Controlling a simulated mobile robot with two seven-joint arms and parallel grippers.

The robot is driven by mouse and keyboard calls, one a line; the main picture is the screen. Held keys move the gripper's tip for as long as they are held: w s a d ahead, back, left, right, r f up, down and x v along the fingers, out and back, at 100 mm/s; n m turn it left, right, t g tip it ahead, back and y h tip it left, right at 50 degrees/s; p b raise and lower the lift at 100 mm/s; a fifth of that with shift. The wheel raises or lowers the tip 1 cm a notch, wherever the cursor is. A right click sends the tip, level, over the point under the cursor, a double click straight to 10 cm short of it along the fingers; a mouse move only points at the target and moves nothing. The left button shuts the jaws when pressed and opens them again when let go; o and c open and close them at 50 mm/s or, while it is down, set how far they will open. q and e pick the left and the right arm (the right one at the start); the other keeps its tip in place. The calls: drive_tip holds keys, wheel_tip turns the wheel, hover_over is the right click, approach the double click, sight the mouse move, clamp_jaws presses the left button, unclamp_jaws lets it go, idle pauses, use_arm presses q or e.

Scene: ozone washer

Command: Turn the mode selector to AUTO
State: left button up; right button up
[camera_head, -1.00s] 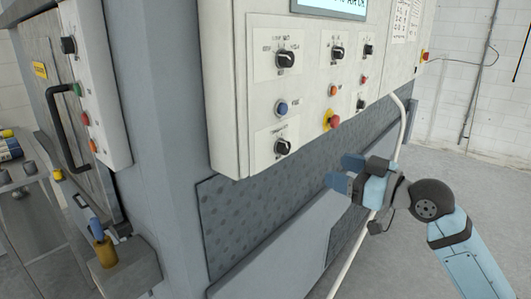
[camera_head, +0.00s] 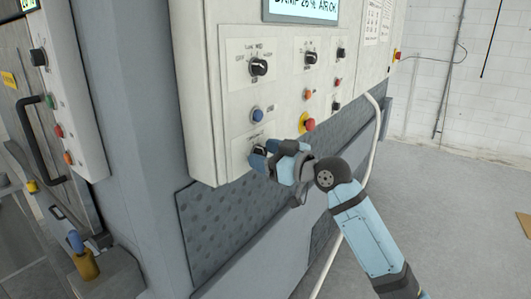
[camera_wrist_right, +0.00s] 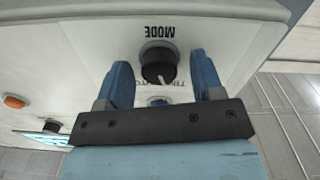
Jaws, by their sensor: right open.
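The mode selector is a black round knob (camera_wrist_right: 158,65) on a plate marked MODE, upside down in the right wrist view. A pale line on its face marks its pointer. Part of the lettering below it is hidden. My right gripper (camera_wrist_right: 163,78) is open, with one blue finger on each side of the knob; I cannot tell whether either touches it. In the head view the right gripper (camera_head: 263,157) is at the lower left of the white control panel (camera_head: 205,100) and covers most of the selector there. My left gripper is not in view.
Above the gripper are a blue button (camera_head: 258,115) and another black knob (camera_head: 259,67). A red emergency stop (camera_head: 309,125) on a yellow base is close to its right. A white pipe (camera_head: 374,130) runs down right of the panel. Open floor lies to the right.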

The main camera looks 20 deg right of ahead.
drive_tip(key=c, duration=0.9)
drive_tip(key=shift+r+m+p, duration=0.2)
drive_tip(key=shift+m+p, duration=0.3)
drive_tip(key=shift+p, duration=0.2)
drive_tip(key=shift+m+p, duration=1)
drive_tip(key=shift+p, duration=0.2)
drive_tip(key=m+p, duration=0.3)
drive_tip(key=shift+w+m, duration=0.1)
drive_tip(key=shift+m, duration=0.2)
drive_tip(key=shift+f+m+p, duration=0.15)
drive_tip(key=shift+m+p, duration=0.55)
drive_tip(key=shift+p, duration=0.05)
